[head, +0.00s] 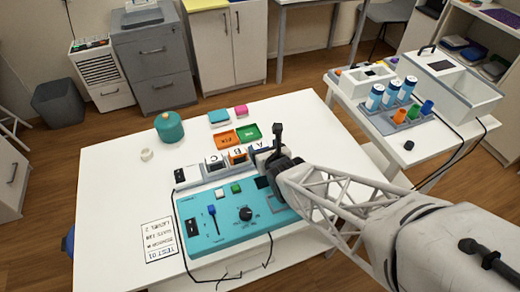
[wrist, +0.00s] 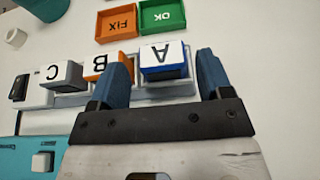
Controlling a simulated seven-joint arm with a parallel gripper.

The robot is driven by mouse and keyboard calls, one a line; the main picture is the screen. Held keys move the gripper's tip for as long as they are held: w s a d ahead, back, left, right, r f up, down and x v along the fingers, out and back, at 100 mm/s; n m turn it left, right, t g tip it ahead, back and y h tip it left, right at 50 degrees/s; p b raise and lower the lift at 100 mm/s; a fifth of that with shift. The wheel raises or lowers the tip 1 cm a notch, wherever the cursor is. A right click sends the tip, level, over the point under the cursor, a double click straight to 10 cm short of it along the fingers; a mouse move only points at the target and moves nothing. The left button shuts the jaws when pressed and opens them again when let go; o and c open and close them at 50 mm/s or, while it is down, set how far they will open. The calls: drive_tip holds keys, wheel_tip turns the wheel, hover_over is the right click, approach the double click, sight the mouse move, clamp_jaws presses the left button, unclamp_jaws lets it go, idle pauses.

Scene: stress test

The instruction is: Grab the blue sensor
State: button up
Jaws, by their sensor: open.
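The blue sensor (wrist: 150,74), a block with a white top marked A, stands in the right-hand slot of a grey rack (wrist: 181,90) in the wrist view. My gripper (wrist: 163,58) is open, with one blue finger on each side of this block. Gaps show between the block and both fingers. An orange block marked B (wrist: 96,66) is just left of the left finger, partly hidden by it. A grey block marked C (wrist: 62,75) is further left. In the head view my gripper (head: 270,160) partly covers the right end of the rack.
An orange FIX tray (head: 222,138) and a green OK tray (head: 248,132) lie behind the rack. A teal control panel (head: 225,232) with a lever and knob is in front. A teal pot (head: 169,127) stands back left. The white table's (head: 115,190) left side is mostly clear.

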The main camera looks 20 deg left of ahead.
sight(259, 143)
drive_tip(key=shift+x, duration=2.15)
drive_tip(key=c, duration=0.7)
drive_tip(key=shift+r, duration=4.95)
